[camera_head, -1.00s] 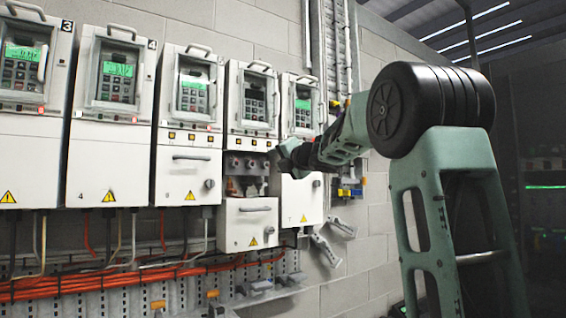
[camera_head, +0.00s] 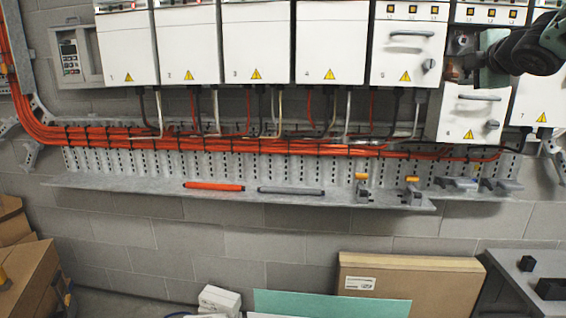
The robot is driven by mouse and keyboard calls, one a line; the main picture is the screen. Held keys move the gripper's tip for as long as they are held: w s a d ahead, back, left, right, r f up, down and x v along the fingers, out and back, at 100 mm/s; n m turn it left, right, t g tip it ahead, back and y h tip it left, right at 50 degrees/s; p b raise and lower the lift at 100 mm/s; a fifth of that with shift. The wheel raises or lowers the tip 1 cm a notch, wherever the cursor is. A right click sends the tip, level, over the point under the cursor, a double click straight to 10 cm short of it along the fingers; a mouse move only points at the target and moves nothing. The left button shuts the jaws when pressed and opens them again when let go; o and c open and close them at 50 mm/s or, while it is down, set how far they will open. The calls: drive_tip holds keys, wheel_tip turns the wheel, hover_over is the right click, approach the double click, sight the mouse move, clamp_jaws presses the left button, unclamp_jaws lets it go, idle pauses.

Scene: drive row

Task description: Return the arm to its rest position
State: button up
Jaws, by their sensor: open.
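My arm shows at the upper right, where a dark rounded link (camera_head: 538,50) comes in from the right edge. My gripper (camera_head: 484,70) is at the left end of it, in front of the opening of drive 6. It is small and partly hidden in shadow, so its fingers are hard to make out; it is open and I see nothing held. Drive 6 (camera_head: 465,118) has its white lower cover sitting lower than those of its neighbours, with dark parts showing above it. I cannot tell whether the gripper touches the drive.
Numbered white drives (camera_head: 257,45) line the wall. Orange cables (camera_head: 100,135) run beneath them. A metal shelf (camera_head: 130,187) holds an orange rod (camera_head: 214,186), a grey rod (camera_head: 291,191) and small clamps. Cardboard boxes (camera_head: 410,285) stand below; a grey bench (camera_head: 520,275) is at lower right.

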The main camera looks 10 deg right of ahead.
drive_tip(key=s+a+f+m+g+y+p, duration=0.1)
drive_tip(key=s+a+f+m+g+y, duration=0.3)
drive_tip(key=a+f, duration=0.65)
drive_tip(key=s+a+f+m+g+h+p, duration=0.1)
drive_tip(key=s+a+f+m+g, duration=0.15)
drive_tip(key=s+a+f, duration=0.75)
drive_tip(key=s+a+f+m+g, duration=0.1)
drive_tip(key=s+a+f+g, duration=0.2)
drive_tip(key=s, duration=0.5)
drive_tip(key=s+a+f+m+g, duration=0.1)
drive_tip(key=s+a+f+g, duration=0.2)
drive_tip(key=s+a, duration=0.3)
drive_tip(key=s+a+f+m+g+p, duration=0.1)
drive_tip(key=s+a+f+g, duration=0.2)
drive_tip(key=s, duration=0.8)
drive_tip(key=shift+s+a+f, duration=0.25)
drive_tip(key=shift+a+f, duration=0.35)
drive_tip(key=shift+a, duration=0.45)
